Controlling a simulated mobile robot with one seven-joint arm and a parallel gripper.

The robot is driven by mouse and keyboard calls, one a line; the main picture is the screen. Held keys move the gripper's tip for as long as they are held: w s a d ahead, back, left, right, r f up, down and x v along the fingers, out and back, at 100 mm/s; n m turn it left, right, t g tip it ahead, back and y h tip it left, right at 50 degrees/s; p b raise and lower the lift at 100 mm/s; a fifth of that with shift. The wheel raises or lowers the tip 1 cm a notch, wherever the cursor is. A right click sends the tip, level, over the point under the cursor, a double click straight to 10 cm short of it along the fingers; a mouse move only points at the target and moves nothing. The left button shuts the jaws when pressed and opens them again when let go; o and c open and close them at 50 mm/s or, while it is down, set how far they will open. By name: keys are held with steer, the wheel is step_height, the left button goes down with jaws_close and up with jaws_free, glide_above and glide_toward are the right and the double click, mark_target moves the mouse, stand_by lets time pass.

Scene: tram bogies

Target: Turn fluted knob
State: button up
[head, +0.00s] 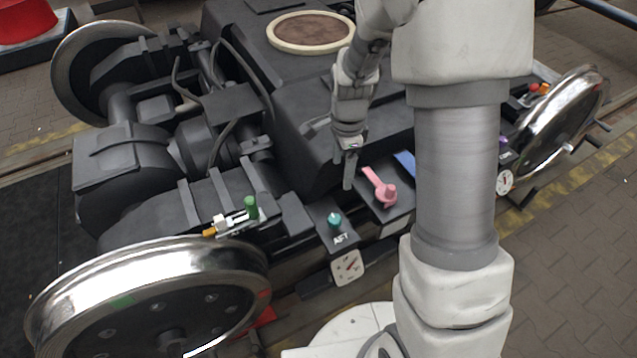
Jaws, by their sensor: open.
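A small teal knob (334,219) stands on a dark panel marked AFT at the near side of the bogie; it looks like a fluted knob, but its ridges are too small to make out. My gripper (347,170) points down above and slightly right of the knob, apart from it, with nothing seen between its open fingers.
A pink lever (380,188) sits right of the knob, with a blue part (405,162) beyond it. A white dial (347,267) hangs below the AFT panel. A green-topped part (251,207) stands to the left. A shiny wheel (150,290) fills the lower left.

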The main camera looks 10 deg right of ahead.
mark_target(334, 219)
steer(key=shift+m, duration=0.5)
steer(key=f+b, duration=0.2)
steer(key=f, duration=0.5)
steer(key=f+b, duration=0.2)
steer(key=f, duration=0.5)
steer(key=f+b, duration=0.2)
steer(key=f, duration=0.5)
steer(key=shift+w+a, duration=0.4)
jaws_close()
